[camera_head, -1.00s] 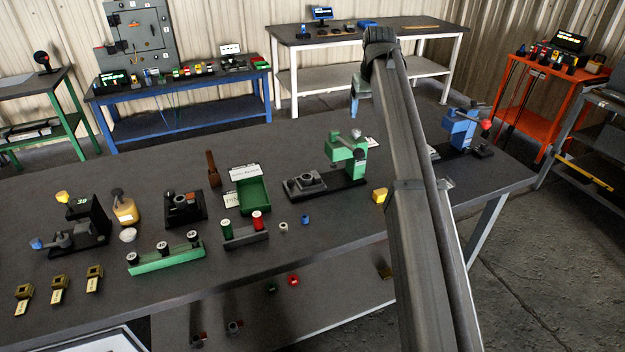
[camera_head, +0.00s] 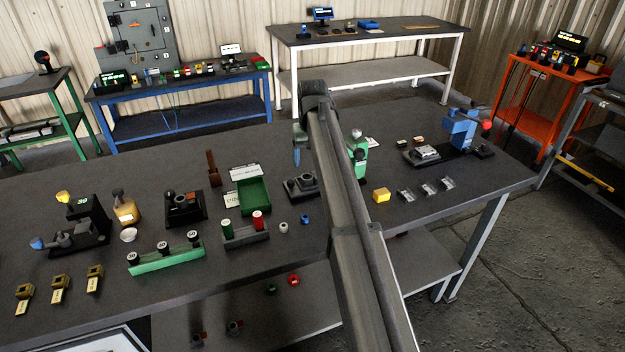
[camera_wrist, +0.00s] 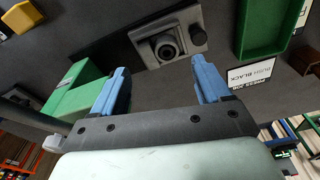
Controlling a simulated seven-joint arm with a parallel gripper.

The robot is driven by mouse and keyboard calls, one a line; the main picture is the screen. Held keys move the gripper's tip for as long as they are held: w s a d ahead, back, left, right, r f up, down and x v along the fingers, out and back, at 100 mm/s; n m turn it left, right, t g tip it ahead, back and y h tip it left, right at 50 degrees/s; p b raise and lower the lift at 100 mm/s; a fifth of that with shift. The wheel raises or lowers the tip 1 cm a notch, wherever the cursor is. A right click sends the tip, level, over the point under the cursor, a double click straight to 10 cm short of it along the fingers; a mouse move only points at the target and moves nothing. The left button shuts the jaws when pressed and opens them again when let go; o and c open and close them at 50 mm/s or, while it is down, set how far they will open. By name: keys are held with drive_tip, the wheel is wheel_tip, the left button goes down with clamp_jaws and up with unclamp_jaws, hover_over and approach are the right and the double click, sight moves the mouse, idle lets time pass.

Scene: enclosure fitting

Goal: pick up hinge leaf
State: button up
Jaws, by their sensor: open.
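My gripper (camera_wrist: 162,80) is open and empty, its two blue fingers apart in the wrist view. In the head view it hangs above the main table, left of the green press (camera_head: 358,160), with only one blue fingertip (camera_head: 296,157) clearly showing. The wrist view shows the press's dark base with a round metal seat (camera_wrist: 166,47) beyond the fingers. I cannot identify the hinge leaf with certainty. Several small silver pieces (camera_head: 427,189) lie in a row at the table's right, well away from my gripper; they may be hinge leaves.
A green tray (camera_head: 254,196) and a label card (camera_wrist: 262,70) lie beside the press. A yellow block (camera_head: 381,195) sits right of my arm. The blue press (camera_head: 460,130) stands at the far right. My arm hides part of the green press.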

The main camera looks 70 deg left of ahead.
sight(311, 176)
drive_tip(key=shift+w+a+f, duration=0.1)
drive_tip(key=shift+a+f, duration=0.2)
drive_tip(key=shift+f, duration=0.9)
drive_tip(key=shift+w+a+f, duration=0.15)
drive_tip(key=shift+a+f, duration=0.1)
drive_tip(key=shift+f, duration=0.9)
drive_tip(key=shift+w+a+f, duration=0.1)
drive_tip(key=shift+a+f, duration=0.2)
drive_tip(key=shift+f, duration=0.9)
drive_tip(key=c, duration=0.9)
drive_tip(key=shift+r, duration=0.1)
